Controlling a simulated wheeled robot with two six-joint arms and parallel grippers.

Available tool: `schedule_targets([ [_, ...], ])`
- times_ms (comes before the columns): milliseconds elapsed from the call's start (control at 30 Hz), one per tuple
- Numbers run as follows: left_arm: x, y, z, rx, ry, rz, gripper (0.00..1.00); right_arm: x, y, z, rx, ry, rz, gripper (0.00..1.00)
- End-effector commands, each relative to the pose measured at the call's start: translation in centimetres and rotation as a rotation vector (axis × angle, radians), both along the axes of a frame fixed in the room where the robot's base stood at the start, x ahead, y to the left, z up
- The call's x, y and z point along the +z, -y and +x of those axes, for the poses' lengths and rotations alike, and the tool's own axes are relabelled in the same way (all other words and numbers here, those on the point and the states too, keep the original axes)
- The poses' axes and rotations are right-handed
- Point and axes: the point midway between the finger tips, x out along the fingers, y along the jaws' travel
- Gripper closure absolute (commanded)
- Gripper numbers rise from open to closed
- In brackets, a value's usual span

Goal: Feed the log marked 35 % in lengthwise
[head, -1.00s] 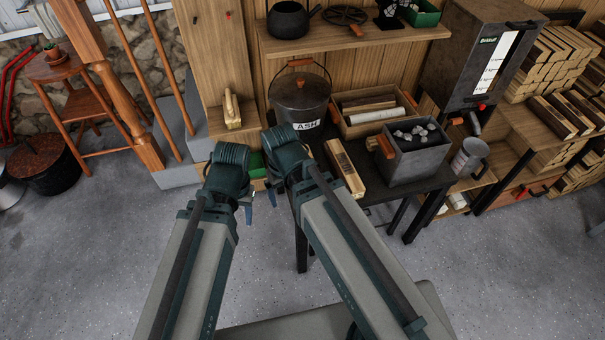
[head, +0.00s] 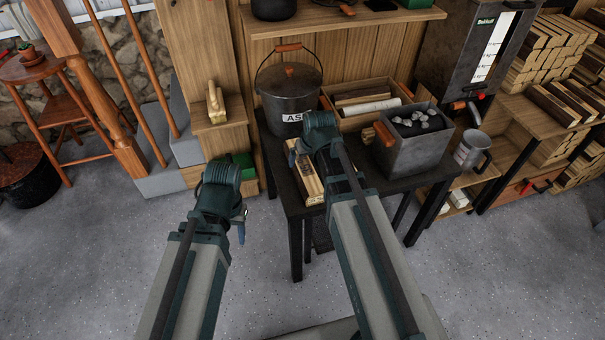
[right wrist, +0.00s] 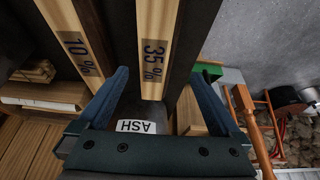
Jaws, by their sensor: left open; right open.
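In the right wrist view the log marked 35 % (right wrist: 154,45) lies between the spread fingers of my right gripper (right wrist: 160,78). A log marked 10 % (right wrist: 75,45) is beside it to the left, close to the left finger. In the head view the logs (head: 308,186) lie on a dark table (head: 290,205), partly hidden by my right gripper (head: 322,150), which is above them. My right gripper is open and holds nothing; contact with the log cannot be told. My left gripper (head: 241,228) is open and empty, left of the table over the floor. No stove opening is visible.
A lidded ash bucket (head: 288,95) stands behind the logs. A metal bin of grey lumps (head: 415,150) stands to their right, in front of a wooden box (head: 360,105). A grey jug (head: 470,152) is further right.

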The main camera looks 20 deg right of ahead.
Motion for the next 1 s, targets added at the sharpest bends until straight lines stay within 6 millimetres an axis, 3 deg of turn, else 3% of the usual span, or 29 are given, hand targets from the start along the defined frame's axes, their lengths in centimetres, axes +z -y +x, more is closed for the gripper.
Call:
schedule_targets([
  [33, -1.4, 0.0, 0.0, 0.0, 0.0, 0.0, 0.5, -1.4, 0.0, 0.4, 0.0, 0.0, 0.0, 0.0],
  [333, -5.5, 0.0, 0.0, 0.0, 0.0, 0.0, 0.5, -5.5, -0.1, 2.1, 0.0, -0.001, 0.0, 0.0],
  [767, -6.7, 0.0, 0.0, 0.0, 0.0, 0.0, 0.5, -6.7, -0.1, 2.8, 0.0, -0.001, 0.0, 0.0],
  [1000, -9.4, 0.0, 0.0, 0.0, 0.0, 0.0, 0.5, -9.4, 0.2, 4.2, 0.0, -0.001, 0.0, 0.0],
])
